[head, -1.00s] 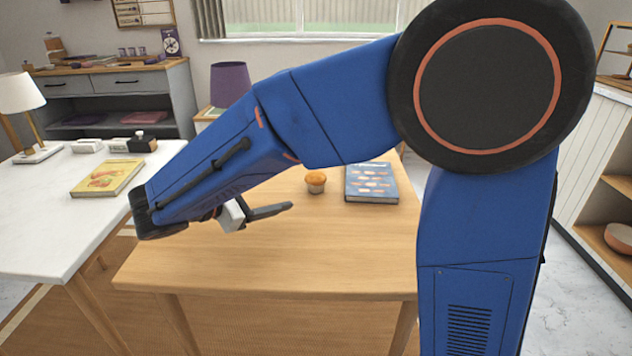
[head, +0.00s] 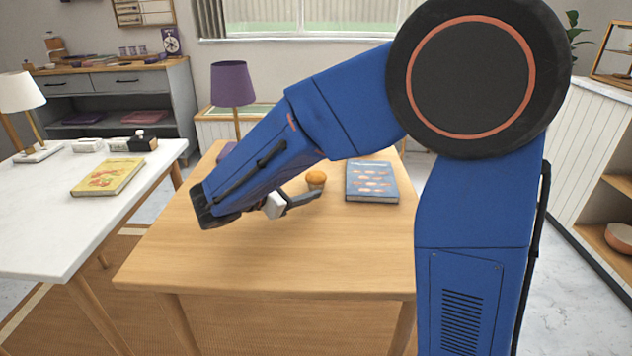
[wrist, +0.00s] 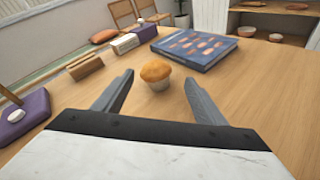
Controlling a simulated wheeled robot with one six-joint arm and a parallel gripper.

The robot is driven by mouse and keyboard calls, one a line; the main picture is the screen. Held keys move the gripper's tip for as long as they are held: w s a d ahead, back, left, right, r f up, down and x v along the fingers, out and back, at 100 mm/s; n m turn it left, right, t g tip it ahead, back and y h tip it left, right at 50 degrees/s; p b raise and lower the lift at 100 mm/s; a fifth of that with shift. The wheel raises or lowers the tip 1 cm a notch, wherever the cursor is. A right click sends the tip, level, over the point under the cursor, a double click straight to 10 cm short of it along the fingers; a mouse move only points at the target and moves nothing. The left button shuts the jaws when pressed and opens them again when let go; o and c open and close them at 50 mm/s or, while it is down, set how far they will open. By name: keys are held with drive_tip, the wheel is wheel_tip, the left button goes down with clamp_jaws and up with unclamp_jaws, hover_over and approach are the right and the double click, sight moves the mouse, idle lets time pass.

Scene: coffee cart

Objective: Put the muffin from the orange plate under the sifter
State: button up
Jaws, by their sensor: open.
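A muffin (head: 316,178) with a golden top and pale base sits directly on the bare wooden table, left of a blue book. In the wrist view the muffin (wrist: 157,75) stands upright just ahead of my gripper, about centred between the fingertips. My gripper (wrist: 158,82) is open and empty, its two grey fingers spread wide. In the head view my gripper (head: 306,198) reaches in low from the left, near the muffin. I cannot make out an orange plate or a sifter in either view.
The blue book (head: 372,182) lies close right of the muffin. In the wrist view, a purple item (wrist: 24,117) with a white round thing on it and a wooden block (wrist: 85,66) lie left. The table's front (head: 270,270) is clear. A white table (head: 60,220) stands left.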

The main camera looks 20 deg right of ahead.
sight(311, 179)
drive_tip(key=shift+w+x, duration=0.15)
drive_tip(key=shift+x, duration=1.25)
drive_tip(key=shift+w+x, duration=0.15)
drive_tip(key=shift+x, duration=1.3)
drive_tip(key=shift+a+r, duration=0.15)
drive_tip(key=c, duration=1.2)
wheel_tip(311, 179, up, 10)
